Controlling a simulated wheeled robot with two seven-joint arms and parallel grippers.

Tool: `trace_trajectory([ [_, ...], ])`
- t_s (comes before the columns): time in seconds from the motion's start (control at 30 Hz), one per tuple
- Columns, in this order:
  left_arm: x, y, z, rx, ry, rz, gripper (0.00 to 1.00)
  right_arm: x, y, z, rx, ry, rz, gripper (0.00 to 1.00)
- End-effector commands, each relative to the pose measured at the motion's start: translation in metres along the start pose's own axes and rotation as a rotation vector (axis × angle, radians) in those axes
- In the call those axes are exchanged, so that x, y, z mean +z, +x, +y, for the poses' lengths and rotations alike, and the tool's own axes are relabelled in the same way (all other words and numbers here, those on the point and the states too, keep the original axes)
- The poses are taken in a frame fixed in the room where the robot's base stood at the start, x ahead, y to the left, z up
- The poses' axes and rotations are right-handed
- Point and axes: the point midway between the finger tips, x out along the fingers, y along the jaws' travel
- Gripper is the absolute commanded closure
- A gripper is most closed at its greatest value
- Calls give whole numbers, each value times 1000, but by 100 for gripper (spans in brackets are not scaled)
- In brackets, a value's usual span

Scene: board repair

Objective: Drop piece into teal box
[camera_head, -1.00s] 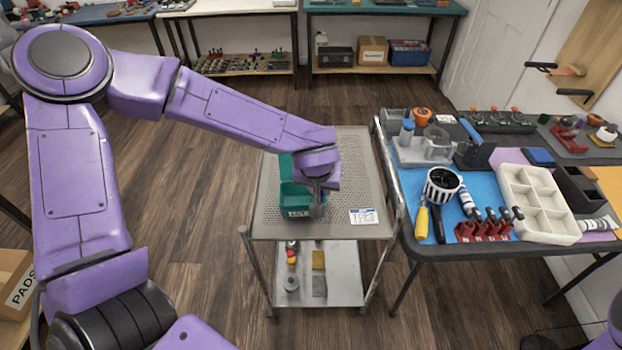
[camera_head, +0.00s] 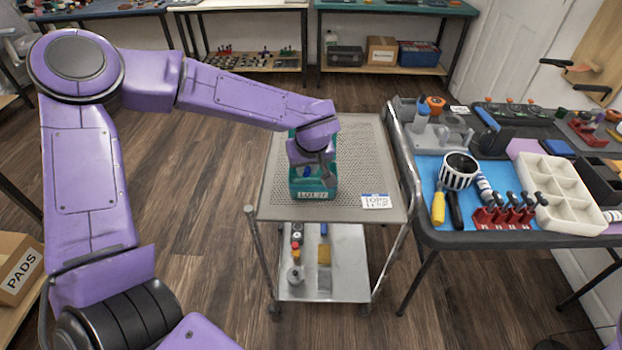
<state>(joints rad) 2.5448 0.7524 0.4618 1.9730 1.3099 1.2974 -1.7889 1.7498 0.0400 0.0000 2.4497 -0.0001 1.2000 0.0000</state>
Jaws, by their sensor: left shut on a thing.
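The teal box (camera_head: 314,189) stands on the top shelf of the metal cart, with a label on its front. My left gripper (camera_head: 327,178) points down at the box, over its opening, and is shut on a piece. The piece itself is mostly hidden by the gripper and is too small to make out. Something blue shows inside the box beside the gripper. I cannot tell whether the fingertips are below the rim. My right gripper is not in view.
The perforated cart top (camera_head: 358,160) is bare around the box, apart from a printed card (camera_head: 376,201) at its front right. A table at the right holds a white compartment tray (camera_head: 563,193), a striped cup (camera_head: 459,171) and red-based tools (camera_head: 503,213).

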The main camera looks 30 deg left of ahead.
Motion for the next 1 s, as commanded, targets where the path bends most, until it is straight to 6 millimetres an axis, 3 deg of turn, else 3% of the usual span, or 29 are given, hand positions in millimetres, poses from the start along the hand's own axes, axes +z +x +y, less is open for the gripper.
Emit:
trace_trajectory([
  [0.17,-1,-2,0,1,0,0,100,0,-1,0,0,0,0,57],
  [0.2,-1,-2,0,1,0,0,66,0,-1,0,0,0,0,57],
  [0.27,-1,-2,0,1,0,0,46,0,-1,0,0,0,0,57],
  [0.53,-1,-2,0,1,0,0,45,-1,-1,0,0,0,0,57],
  [0.63,-2,-10,1,3,1,2,45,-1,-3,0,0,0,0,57],
  [1.0,-2,-91,1,2,-1,3,45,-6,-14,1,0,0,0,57],
])
